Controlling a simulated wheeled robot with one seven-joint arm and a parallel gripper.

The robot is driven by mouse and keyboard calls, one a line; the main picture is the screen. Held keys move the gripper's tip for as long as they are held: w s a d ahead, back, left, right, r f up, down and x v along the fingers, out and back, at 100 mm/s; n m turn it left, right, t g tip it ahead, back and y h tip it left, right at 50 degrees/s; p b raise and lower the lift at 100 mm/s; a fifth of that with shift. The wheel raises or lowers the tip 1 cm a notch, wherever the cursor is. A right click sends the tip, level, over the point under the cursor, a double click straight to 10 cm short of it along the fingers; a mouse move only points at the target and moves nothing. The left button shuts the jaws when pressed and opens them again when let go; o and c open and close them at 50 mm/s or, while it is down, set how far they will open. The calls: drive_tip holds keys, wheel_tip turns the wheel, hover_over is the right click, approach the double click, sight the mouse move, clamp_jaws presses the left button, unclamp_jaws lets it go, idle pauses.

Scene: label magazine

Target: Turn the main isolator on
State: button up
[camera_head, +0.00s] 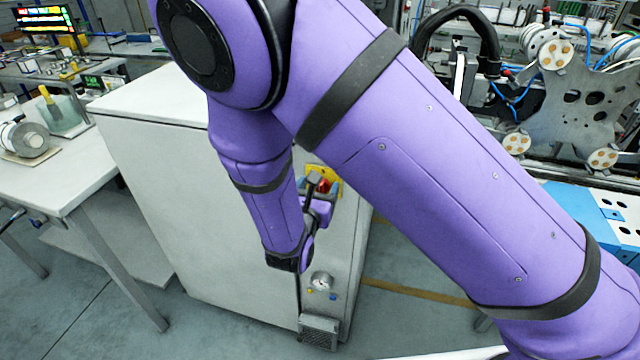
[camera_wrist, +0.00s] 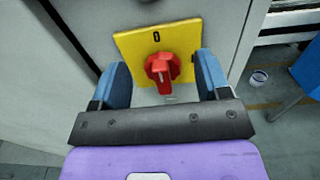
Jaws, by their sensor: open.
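The main isolator is a red rotary knob (camera_wrist: 162,70) on a yellow plate (camera_wrist: 135,42) marked 0. It is fixed to the side of a white cabinet (camera_head: 165,130). In the wrist view the knob's grip ridge runs roughly up and down. My gripper (camera_wrist: 162,84) is open, with one blue finger on the left of the knob and one on the right. Gaps show between the fingers and the knob; I cannot tell the depth.
A gauge (camera_head: 321,281), small buttons and a vent (camera_head: 318,331) sit lower on the cabinet panel. A white table (camera_head: 70,170) stands left. Machinery with a perforated metal plate (camera_head: 585,105) stands right.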

drive_tip(key=shift+x, duration=0.85)
drive_tip(key=shift+c, duration=0.3)
drive_tip(key=c, duration=0.9)
drive_tip(key=shift+o, duration=0.2)
